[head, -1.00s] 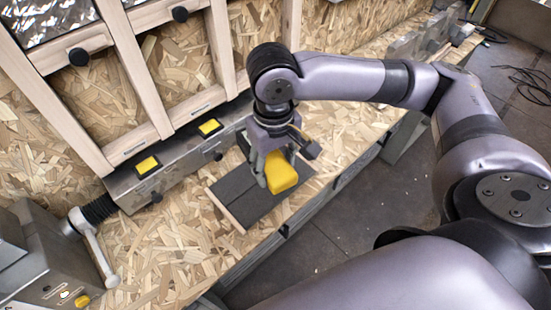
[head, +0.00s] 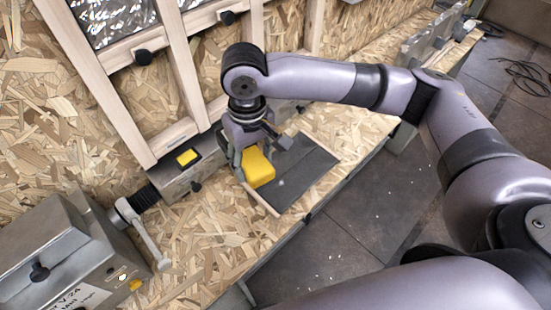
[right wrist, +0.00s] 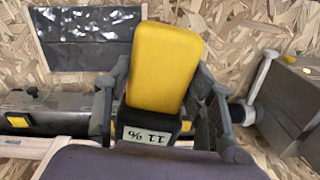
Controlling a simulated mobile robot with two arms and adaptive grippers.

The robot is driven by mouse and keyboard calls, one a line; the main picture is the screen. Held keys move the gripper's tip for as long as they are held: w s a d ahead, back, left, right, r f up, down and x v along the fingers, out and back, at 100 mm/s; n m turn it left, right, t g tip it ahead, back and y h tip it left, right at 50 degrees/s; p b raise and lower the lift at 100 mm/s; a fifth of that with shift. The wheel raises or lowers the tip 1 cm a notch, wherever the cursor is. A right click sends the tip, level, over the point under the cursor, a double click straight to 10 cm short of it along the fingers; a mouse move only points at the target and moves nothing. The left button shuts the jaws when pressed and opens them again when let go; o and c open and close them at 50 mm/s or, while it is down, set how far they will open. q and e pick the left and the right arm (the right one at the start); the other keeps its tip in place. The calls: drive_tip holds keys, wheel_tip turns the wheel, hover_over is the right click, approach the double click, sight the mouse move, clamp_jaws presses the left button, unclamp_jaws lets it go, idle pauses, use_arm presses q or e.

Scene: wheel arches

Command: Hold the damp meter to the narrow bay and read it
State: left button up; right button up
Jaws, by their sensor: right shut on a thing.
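The damp meter (head: 259,168) is a yellow block with a dark end. My right gripper (head: 248,160) is shut on it above the left part of a dark mat on the bench. In the right wrist view the meter (right wrist: 163,70) stands between the fingers, and its small display (right wrist: 145,135) reads what looks like 11 %, upside down. The wooden frame has bays between its studs, one (head: 150,95) below a foil panel and another (head: 208,65) to its right. The meter is apart from both. My left gripper is out of view.
A metal rail with a yellow-faced unit (head: 187,157) runs along the frame's foot. A grey metal box (head: 65,250) with a lever handle (head: 150,240) stands at left.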

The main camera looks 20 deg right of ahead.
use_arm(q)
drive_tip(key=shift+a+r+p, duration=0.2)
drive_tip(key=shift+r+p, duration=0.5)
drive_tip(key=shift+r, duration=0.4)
use_arm(e)
drive_tip(key=w+a+r+n, duration=0.2)
drive_tip(key=w+a+r, duration=0.1)
drive_tip(key=w+a, duration=0.9)
drive_tip(key=shift+w+a, duration=0.15)
drive_tip(key=shift+a, duration=0.1)
drive_tip(key=shift+w+a+r, duration=0.1)
drive_tip(key=shift+w, duration=0.1)
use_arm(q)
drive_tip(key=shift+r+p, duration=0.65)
use_arm(e)
drive_tip(key=shift+w+r, duration=0.1)
idle(0.3)
